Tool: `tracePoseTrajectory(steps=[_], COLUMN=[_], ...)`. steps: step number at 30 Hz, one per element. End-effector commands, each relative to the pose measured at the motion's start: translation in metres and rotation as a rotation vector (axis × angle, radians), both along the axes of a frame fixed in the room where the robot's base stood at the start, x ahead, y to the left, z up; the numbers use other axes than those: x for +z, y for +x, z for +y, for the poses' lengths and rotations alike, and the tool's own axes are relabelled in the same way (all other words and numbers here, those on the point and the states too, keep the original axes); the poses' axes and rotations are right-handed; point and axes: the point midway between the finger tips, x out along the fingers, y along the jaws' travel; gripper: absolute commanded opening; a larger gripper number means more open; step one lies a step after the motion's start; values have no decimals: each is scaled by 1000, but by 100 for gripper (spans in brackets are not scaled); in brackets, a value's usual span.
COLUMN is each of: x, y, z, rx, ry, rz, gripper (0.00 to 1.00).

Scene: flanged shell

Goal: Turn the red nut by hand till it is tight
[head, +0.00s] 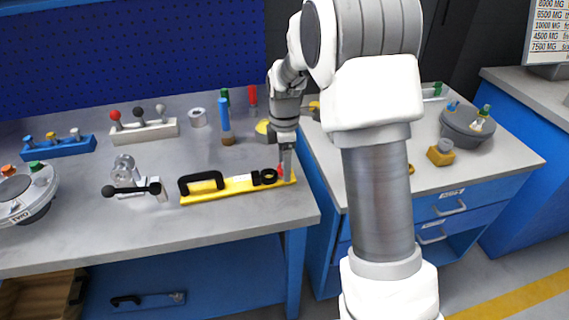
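My gripper (286,174) points down over the right end of a yellow bar tool (215,195) on the left bench. A small red piece (280,170) shows right at its fingertips; I cannot tell whether it is a nut, or whether the fingers are on it. The finger gap is too small to see. A round grey flanged shell (24,200) stands at the far left edge, partly cut off. It carries an orange-red nut (8,170) and a green nut (36,166) on top. A second flanged shell (468,124) with blue and green tops stands on the right bench.
The yellow tool has a black handle (201,184). A black-knobbed clamp (130,189), a blue rack (58,147), a block with ball knobs (144,131) and a blue-handled tool (224,115) stand on the bench. The front left bench is clear. My arm hides the middle.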

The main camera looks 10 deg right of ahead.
Motion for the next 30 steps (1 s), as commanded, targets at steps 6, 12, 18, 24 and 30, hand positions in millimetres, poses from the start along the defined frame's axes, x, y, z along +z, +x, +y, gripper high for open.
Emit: tracePoseTrajectory(steps=[6, 12, 18, 24, 30], x=[0, 0, 1, 2, 2], y=[0, 0, 0, 0, 0], z=[0, 0, 0, 0, 0], rx=[0, 0, -12, -87, -222], ry=[0, 0, 0, 0, 0], rz=[0, 0, 0, 0, -1], gripper=[27, 0, 0, 0, 0])
